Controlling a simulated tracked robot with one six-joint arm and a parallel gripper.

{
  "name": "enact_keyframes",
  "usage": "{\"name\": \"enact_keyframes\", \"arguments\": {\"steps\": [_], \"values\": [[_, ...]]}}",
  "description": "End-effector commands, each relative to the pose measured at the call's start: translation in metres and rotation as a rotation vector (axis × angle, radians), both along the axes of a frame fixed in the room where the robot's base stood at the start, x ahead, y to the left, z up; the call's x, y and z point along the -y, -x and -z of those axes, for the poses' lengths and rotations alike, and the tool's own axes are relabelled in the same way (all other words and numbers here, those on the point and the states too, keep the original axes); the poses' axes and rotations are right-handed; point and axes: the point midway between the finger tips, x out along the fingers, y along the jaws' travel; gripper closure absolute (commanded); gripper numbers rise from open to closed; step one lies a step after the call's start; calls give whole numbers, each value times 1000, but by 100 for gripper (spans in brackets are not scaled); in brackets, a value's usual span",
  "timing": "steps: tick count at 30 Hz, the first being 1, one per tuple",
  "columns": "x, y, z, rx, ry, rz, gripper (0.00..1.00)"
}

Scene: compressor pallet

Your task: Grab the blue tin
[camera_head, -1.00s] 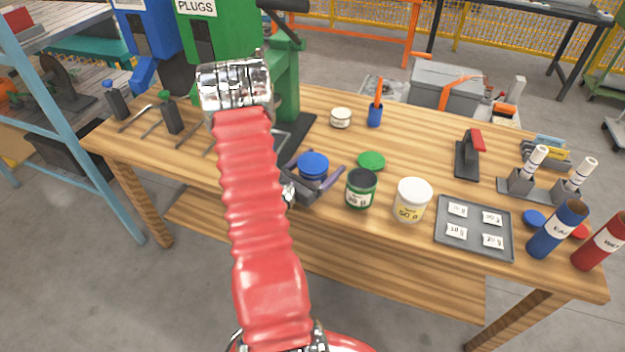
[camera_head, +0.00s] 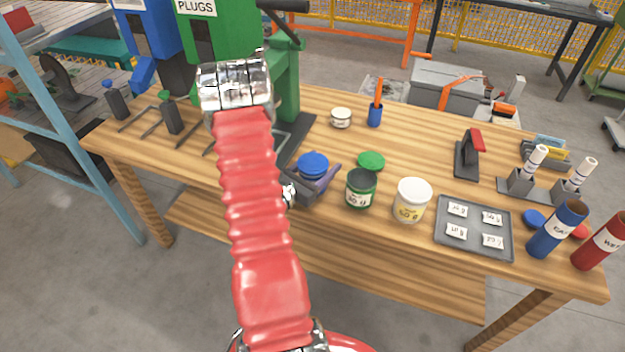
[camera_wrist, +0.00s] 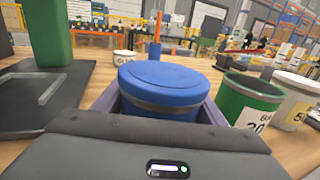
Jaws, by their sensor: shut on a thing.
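The blue tin (camera_head: 313,164) stands upright near the front edge of the wooden workbench, its blue lid on top. My gripper (camera_head: 322,183) is shut on it, with a jaw on each side of its body. In the wrist view the blue tin (camera_wrist: 166,88) fills the middle, between the two jaws, with its lid above them. The tin's lower part is hidden by my gripper, so I cannot tell whether its base touches the bench.
A green tin (camera_head: 361,189) stands close on the right, with a white-lidded tub (camera_head: 411,200) beyond it. A green lid (camera_head: 371,161) lies behind. A grey tray (camera_head: 474,228) lies further right. A green machine (camera_head: 285,80) stands at the back left.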

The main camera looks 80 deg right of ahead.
Motion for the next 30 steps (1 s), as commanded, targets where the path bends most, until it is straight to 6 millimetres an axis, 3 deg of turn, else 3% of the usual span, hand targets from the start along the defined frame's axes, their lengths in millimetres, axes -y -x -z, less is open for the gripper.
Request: {"name": "enact_keyframes", "arguments": {"steps": [6, 17, 23, 30], "values": [[0, 0, 0, 0, 0, 0, 88], [0, 0, -3, 1, 1, 0, 88], [0, 0, -17, 2, 2, 0, 88], [0, 0, -48, 2, 3, 0, 88]]}}
